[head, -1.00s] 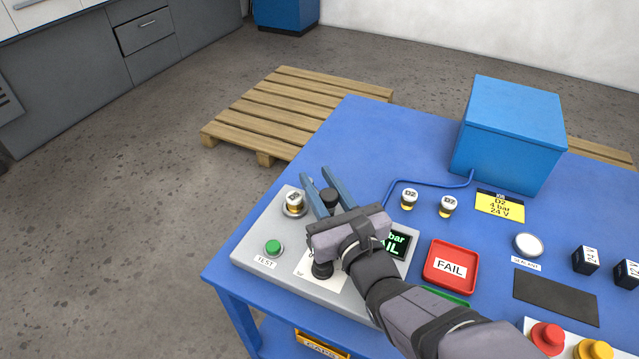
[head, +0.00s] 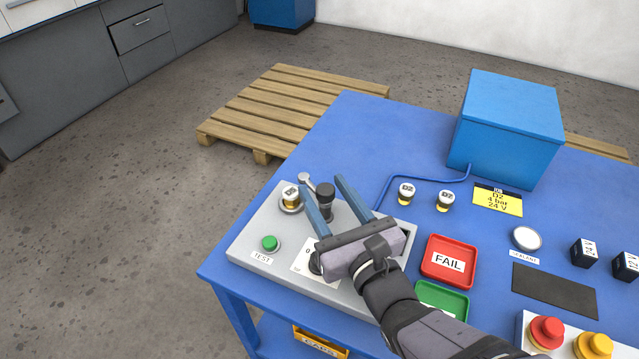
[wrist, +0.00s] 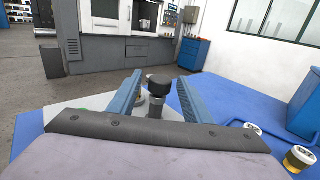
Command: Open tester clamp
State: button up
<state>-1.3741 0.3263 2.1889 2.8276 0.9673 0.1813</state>
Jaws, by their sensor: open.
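The tester (head: 352,268) is a light grey box at the table's left corner. Its clamp has a black knob (head: 325,190) on a grey post and a short metal lever (head: 306,180) beside it. A labelled valve part (head: 291,198) with a yellow band sits in the round holder to the left of the knob. My gripper (head: 326,192) is open, its two blue fingers apart on either side of the knob. In the wrist view the black knob (wrist: 159,84) stands between the fingers with gaps on both sides.
A green TEST button (head: 270,243) is on the tester's front left. A red FAIL tray (head: 448,262) and a green tray (head: 440,302) lie to the right. Two small valve parts (head: 406,193) stand behind, near a blue hose leading to a blue box (head: 505,125).

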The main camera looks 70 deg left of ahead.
aim_at(319, 187)
jog(key=shift+w+d, duration=0.1)
jog(key=shift+d, duration=1.3)
jog(key=r+p, duration=0.1)
jog(key=a+r+n+g+p, duration=0.1)
jog(key=r+n+p, duration=0.1)
jog(key=shift+w+a+g+p, duration=0.15)
jog(key=shift+w+g+p, duration=0.15)
jog(key=shift+g, duration=0.1)
jog(key=shift+w+d+f+n+g+h+p, duration=0.1)
jog(key=shift+d+f+n+g+h+p, duration=0.15)
jog(key=shift+f+n+g+p, duration=0.5)
jog(key=shift+w+d+f+n+g+h+p, duration=0.1)
jog(key=shift+w+f+g+h+p, duration=0.2)
jog(key=shift+g+p, duration=0.8)
jog(key=shift+s+d+f+n+g+h+p, duration=0.15)
jog(key=shift+f+n+g+h+p, duration=0.4)
jog(key=shift+p, duration=0.65)
jog(key=shift+r+p+x, duration=0.15)
jog(key=shift+p+x, duration=0.3)
jog(key=shift+x, duration=1.35)
jog(key=shift+r+p+x, duration=0.2)
jog(key=shift+p+x, duration=0.25)
jog(key=shift+x, duration=1.3)
